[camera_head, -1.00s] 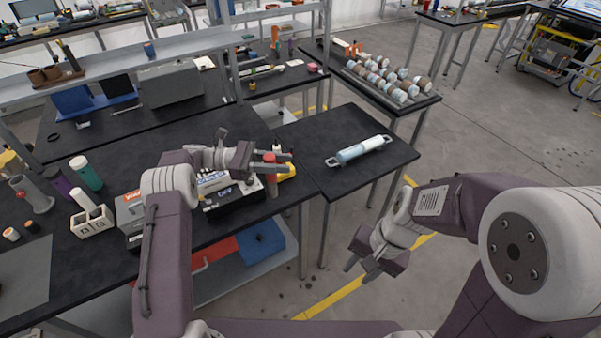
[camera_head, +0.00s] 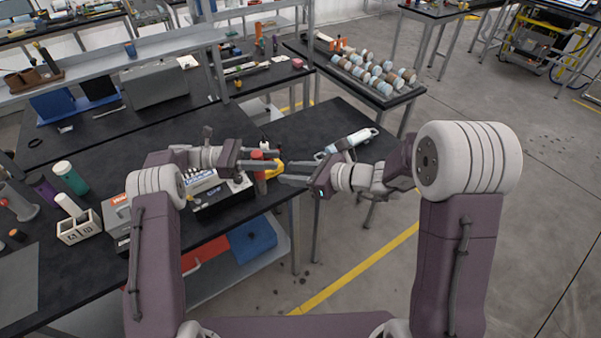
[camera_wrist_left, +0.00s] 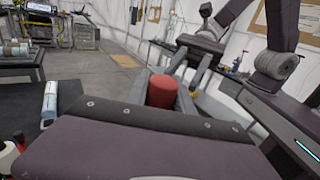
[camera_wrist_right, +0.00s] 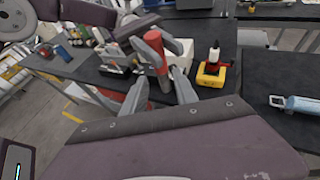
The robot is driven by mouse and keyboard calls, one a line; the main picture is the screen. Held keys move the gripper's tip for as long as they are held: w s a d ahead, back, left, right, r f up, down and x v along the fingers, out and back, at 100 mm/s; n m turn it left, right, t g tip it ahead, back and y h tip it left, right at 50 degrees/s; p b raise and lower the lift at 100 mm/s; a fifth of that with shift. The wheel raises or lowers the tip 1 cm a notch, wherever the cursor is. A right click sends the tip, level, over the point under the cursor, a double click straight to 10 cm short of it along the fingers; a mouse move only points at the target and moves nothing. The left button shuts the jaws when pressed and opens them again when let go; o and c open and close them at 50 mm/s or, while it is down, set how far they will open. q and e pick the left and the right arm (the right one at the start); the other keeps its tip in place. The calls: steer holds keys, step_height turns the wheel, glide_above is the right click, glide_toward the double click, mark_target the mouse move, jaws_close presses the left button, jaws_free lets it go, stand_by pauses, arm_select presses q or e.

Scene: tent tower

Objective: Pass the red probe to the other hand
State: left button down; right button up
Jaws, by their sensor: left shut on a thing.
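The red probe (camera_head: 260,184) is upright in the jaws of my left gripper (camera_head: 268,165), above the front edge of the bench. Its red end also shows between the fingers in the left wrist view (camera_wrist_left: 161,91). My right gripper (camera_head: 292,178) points left at the probe from the right side. In the right wrist view its fingers (camera_wrist_right: 158,95) are spread, with the probe (camera_wrist_right: 164,78) ahead between them and a left finger across it. I cannot tell whether the right fingers touch the probe.
A yellow-based device (camera_wrist_right: 211,70) stands on the bench close behind the probe. A white and blue cylinder with handles (camera_head: 350,141) lies on the side table behind my right gripper.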

mark_target(260, 174)
arm_select(q)
steer(key=shift+w, duration=0.1)
arm_select(e)
steer(key=x, duration=0.9)
steer(key=shift+w+a+f, duration=0.2)
steer(key=shift+a, duration=0.05)
jaws_close()
arm_select(q)
steer(key=c, duration=1)
jaws_free()
steer(key=shift+f, duration=0.1)
steer(key=a, duration=0.7)
steer(key=shift+w+a, duration=0.3)
